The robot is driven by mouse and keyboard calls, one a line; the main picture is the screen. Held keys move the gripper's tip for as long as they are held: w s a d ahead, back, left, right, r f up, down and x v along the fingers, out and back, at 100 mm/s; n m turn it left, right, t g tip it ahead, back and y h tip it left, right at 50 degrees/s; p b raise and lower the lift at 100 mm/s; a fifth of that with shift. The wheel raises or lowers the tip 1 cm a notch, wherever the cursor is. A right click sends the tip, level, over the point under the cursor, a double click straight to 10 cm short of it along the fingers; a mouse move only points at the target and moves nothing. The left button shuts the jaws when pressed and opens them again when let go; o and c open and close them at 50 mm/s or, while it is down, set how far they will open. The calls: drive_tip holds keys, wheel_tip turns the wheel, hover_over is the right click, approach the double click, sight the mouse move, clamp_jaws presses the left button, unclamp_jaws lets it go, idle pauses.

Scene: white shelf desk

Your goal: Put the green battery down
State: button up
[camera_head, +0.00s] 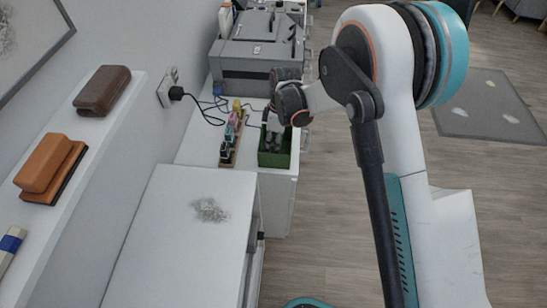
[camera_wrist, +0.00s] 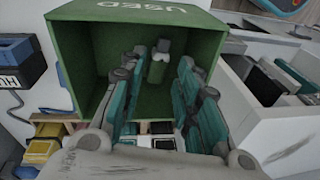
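A green open box (camera_head: 275,160) stands on the white desk; in the wrist view its green wall (camera_wrist: 135,13) bears the word "USED". A small green battery (camera_wrist: 158,64) with a pale grey-green top is inside the box. My gripper (camera_head: 273,134) points down into the box. In the wrist view the teal-padded fingers of my gripper (camera_wrist: 160,60) are spread, one on each side of the battery. Gaps show between the battery and both fingers. The head view hides the battery behind the box wall and my gripper.
A wooden holder (camera_head: 229,152) with several small coloured items stands just left of the box. A grey printer (camera_head: 252,68) is behind, with a black cable by the wall. A white cabinet (camera_head: 180,230) stands nearer. A wall shelf (camera_head: 100,160) holds brown and orange blocks.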

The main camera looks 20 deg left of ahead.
drive_tip(key=f, duration=0.1)
drive_tip(key=f+b, duration=0.1)
drive_tip(key=f, duration=0.2)
drive_tip(key=shift+s+a, duration=0.25)
drive_tip(key=shift+c, duration=0.2)
clamp_jaws()
drive_tip(key=shift+r, duration=0.1)
